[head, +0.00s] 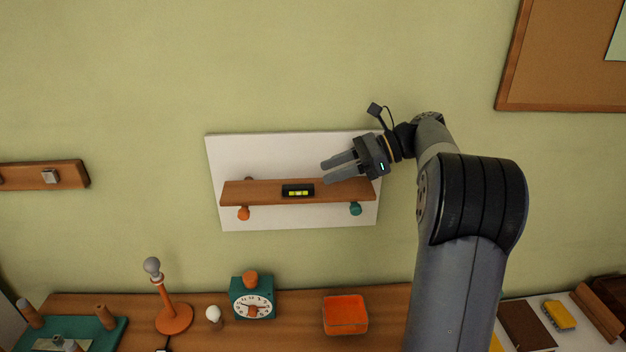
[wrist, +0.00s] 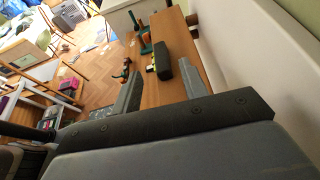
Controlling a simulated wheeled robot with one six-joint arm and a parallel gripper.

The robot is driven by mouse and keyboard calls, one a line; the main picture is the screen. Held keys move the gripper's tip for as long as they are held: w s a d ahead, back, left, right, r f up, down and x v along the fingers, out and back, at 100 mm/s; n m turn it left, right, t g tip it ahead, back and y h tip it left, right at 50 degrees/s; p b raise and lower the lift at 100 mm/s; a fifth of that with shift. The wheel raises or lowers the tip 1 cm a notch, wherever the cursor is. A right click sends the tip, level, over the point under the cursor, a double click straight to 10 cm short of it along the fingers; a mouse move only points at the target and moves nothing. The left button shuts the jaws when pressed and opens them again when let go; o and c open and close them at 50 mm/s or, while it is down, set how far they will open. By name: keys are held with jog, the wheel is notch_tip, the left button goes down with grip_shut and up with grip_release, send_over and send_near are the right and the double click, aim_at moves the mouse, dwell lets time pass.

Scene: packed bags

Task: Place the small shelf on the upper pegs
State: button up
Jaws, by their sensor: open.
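The small shelf (head: 255,191) is a brown wooden board lying roughly level across a white wall panel (head: 290,152). An orange peg (head: 243,213) and a teal peg (head: 355,209) show just under its lower edge. A small peg end (head: 249,179) peeks over its upper left edge. A black spirit level with a yellow vial (head: 298,190) sits on the shelf's middle. My gripper (head: 324,172) is open at the shelf's right part, fingers pointing left. In the wrist view the shelf (wrist: 161,91) runs between the fingers, the level (wrist: 162,62) ahead; contact cannot be told.
A wooden table below holds an orange tray (head: 345,328), a teal clock (head: 252,306) and an orange stand with a grey ball (head: 173,318). A wall rail (head: 25,176) hangs at left and a corkboard (head: 565,60) at upper right. The wall above the panel is clear.

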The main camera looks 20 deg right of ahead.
aim_at(291, 186)
jog(key=v, duration=0.5)
jog(key=shift+d+r, duration=0.1)
jog(key=shift+d, duration=0.05)
jog(key=p+x, duration=0.1)
jog(key=x, duration=1.1)
jog(key=shift+a, duration=0.3)
jog(key=shift+d+r, duration=0.15)
jog(key=shift+r, duration=0.7)
jog(key=shift+d+r, duration=0.1)
jog(key=shift+r, duration=0.75)
